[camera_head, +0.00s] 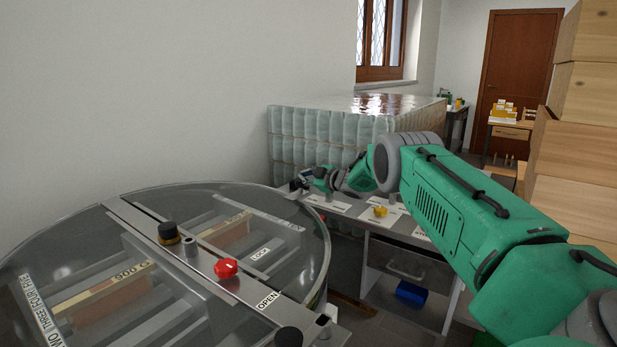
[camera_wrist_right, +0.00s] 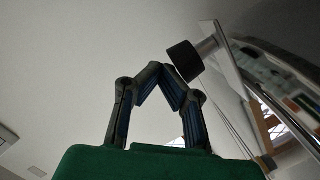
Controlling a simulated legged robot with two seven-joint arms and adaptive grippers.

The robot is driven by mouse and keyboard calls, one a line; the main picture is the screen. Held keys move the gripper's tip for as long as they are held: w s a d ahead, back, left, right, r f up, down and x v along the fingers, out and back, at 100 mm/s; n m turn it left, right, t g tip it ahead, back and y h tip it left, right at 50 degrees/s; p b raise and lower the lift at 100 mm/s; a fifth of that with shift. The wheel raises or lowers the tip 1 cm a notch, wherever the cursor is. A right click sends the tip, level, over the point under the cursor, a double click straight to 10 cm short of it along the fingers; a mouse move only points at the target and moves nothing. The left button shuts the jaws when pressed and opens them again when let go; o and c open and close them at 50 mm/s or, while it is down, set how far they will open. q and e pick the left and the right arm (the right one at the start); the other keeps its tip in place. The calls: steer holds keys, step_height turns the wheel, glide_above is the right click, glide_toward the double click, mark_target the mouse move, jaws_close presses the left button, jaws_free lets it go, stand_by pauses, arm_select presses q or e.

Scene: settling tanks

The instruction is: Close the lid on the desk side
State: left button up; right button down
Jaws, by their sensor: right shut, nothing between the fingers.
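A round drum (camera_head: 322,262) with a clear top fills the lower left of the head view. The clear lid panel on the desk side (camera_head: 285,222) lies right of the metal crossbar (camera_head: 135,215); it looks about level with the rim, but I cannot tell whether it is fully down. My right gripper (camera_head: 300,184) is at the drum's far right rim. In the right wrist view its fingers (camera_wrist_right: 164,72) meet at the tips, empty. A black cylindrical knob (camera_wrist_right: 184,60) is right beside the fingertips; contact is unclear. My left gripper is out of view.
A red knob (camera_head: 226,268) and a black knob (camera_head: 169,233) stand on the drum's top. A grey desk (camera_head: 405,236) with a yellow item (camera_head: 380,211) is to the right. Wrapped jars (camera_head: 320,130) are stacked behind. Wooden boxes (camera_head: 585,150) rise at the far right.

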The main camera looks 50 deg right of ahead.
steer(key=shift+s+f, duration=0.3)
steer(key=shift+f, duration=0.5)
steer(key=s+r, duration=0.3)
steer(key=s, duration=0.8)
steer(key=shift+a+r, duration=0.2)
steer(key=shift+s+d, duration=0.1)
